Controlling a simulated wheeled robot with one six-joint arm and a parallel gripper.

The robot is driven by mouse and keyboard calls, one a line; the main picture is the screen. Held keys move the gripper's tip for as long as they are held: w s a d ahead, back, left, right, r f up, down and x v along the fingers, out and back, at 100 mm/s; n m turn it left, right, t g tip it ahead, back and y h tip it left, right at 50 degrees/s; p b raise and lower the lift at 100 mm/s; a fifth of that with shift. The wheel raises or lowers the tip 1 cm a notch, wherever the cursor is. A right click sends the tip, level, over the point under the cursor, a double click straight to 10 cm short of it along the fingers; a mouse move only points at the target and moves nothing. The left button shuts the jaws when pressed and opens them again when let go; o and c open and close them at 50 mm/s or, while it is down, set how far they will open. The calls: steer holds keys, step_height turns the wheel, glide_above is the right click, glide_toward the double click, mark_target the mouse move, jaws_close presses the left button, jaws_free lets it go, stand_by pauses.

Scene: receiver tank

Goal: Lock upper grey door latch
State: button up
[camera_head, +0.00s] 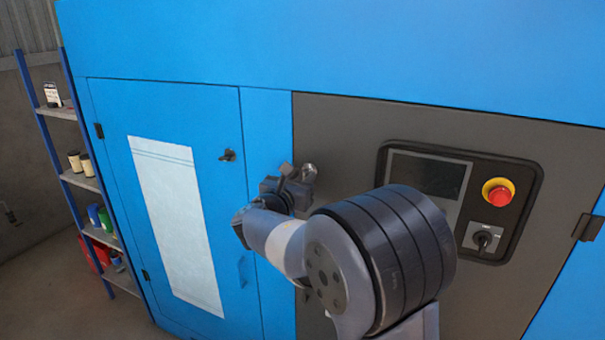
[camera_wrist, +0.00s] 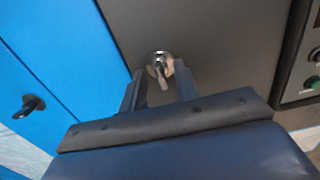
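The upper grey door latch (camera_wrist: 159,62) is a small silver turn-handle on the grey door (camera_head: 340,130), near its left edge. In the wrist view its handle points down and slightly right. In the head view the latch (camera_head: 309,172) shows just beyond my fingers. My gripper (camera_wrist: 160,76) is open in front of the latch, with a finger on each side of the handle. The right finger is very close to the handle; I cannot tell whether it touches. My gripper (camera_head: 290,180) and arm hide the door below the latch in the head view.
A blue door (camera_head: 110,130) with a black latch (camera_head: 228,155) and a white sheet (camera_head: 180,220) is to the left. A control panel (camera_head: 455,195) with a red stop button (camera_head: 499,192) is to the right. A shelf (camera_head: 80,180) stands far left.

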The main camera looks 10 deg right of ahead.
steer(key=shift+w+d, duration=0.25)
steer(key=shift+w, duration=0.1)
steer(key=shift+c, duration=0.2)
jaws_close()
